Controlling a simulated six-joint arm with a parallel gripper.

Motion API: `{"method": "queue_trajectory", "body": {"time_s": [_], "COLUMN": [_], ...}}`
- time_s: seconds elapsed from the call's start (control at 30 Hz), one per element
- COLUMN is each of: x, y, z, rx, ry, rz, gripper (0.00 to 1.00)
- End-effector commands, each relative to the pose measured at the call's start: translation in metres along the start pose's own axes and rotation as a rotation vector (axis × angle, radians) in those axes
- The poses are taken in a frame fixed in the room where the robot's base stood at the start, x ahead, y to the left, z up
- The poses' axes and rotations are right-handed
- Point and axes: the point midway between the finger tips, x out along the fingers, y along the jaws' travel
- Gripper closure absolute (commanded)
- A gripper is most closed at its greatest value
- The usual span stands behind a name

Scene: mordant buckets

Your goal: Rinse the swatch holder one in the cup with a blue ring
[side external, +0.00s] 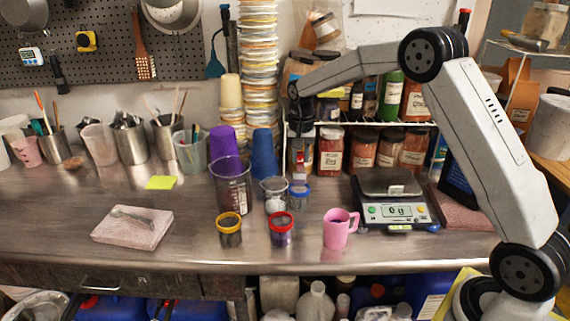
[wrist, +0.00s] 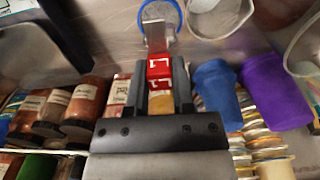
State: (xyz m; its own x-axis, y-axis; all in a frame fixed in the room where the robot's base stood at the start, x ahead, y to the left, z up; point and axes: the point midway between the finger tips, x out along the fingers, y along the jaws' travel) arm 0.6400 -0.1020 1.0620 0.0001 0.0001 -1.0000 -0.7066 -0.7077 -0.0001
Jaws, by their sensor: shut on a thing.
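My gripper (side external: 300,132) points down at the back middle of the bench. In the wrist view my gripper (wrist: 151,95) is shut on a swatch holder (wrist: 159,68) with red and white parts and a pale strip at its far end. The held swatch holder (side external: 300,162) hangs upright over the cup with a blue ring (side external: 300,196). In the wrist view the strip overlaps the opening of that cup with a blue ring (wrist: 158,8). I cannot tell whether its tip is inside the cup or just above it.
Close by stand a clear beaker (side external: 233,188), a small metal-looking cup (side external: 273,186), a red-ringed cup (side external: 281,232) and a yellow-ringed cup (side external: 229,233). A pink mug (side external: 337,231) and a scale (side external: 396,210) are right. A pinkish block (side external: 132,230) lies left; jars stand behind.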

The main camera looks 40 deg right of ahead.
Motion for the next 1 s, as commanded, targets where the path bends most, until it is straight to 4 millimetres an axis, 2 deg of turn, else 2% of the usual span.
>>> {"method": "queue_trajectory", "body": {"time_s": [0.47,1.0], "x": [-0.025,-0.027], "y": [0.000,0.000], "z": [0.000,0.000], "rx": [0.000,0.000], "ry": [0.001,0.000], "rz": [-0.001,0.000], "gripper": [1.00,1.00]}}
